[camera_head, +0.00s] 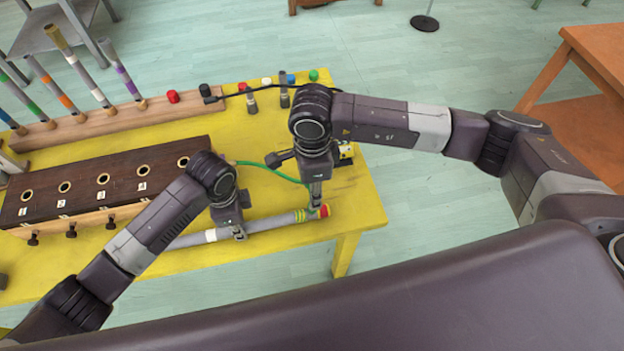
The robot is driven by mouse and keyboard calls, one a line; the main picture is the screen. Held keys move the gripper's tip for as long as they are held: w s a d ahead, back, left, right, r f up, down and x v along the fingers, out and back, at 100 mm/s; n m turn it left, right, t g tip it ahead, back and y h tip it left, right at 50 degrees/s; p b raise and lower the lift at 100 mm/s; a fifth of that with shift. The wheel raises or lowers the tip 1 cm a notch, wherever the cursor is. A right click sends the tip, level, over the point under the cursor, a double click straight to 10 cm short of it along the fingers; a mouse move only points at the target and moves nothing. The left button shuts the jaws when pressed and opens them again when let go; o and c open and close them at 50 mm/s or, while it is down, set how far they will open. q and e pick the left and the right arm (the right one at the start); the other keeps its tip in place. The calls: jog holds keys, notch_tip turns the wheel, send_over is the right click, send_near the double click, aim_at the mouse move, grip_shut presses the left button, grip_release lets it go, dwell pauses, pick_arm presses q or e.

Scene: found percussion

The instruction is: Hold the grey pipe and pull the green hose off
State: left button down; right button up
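The grey pipe (270,223) lies along the front of the yellow table, with a white band at left and yellow, green and red at its right end. My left gripper (239,233) is down around the pipe's middle and appears shut on it. The thin green hose (275,171) curves from behind my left gripper toward the pipe's right end. My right gripper (316,206) points down at that end, beside the red tip. Its fingers look close together, but they cover the hose's end, so I cannot tell whether they grip it.
A dark wooden box with round holes (103,180) stands at the table's left. Behind it, a wooden rack (80,130) holds several upright banded tubes. Coloured caps (173,97) line the back. The yellow table's (350,205) right front corner is clear.

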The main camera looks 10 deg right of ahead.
notch_tip(320, 180, down, 7)
jog(key=shift+f, duration=0.1)
jog(key=shift+c, duration=0.2)
grip_shut()
dwell(0.3)
jog(key=shift+r, duration=0.45)
jog(key=shift+r, duration=0.75)
jog(key=shift+r, duration=0.1)
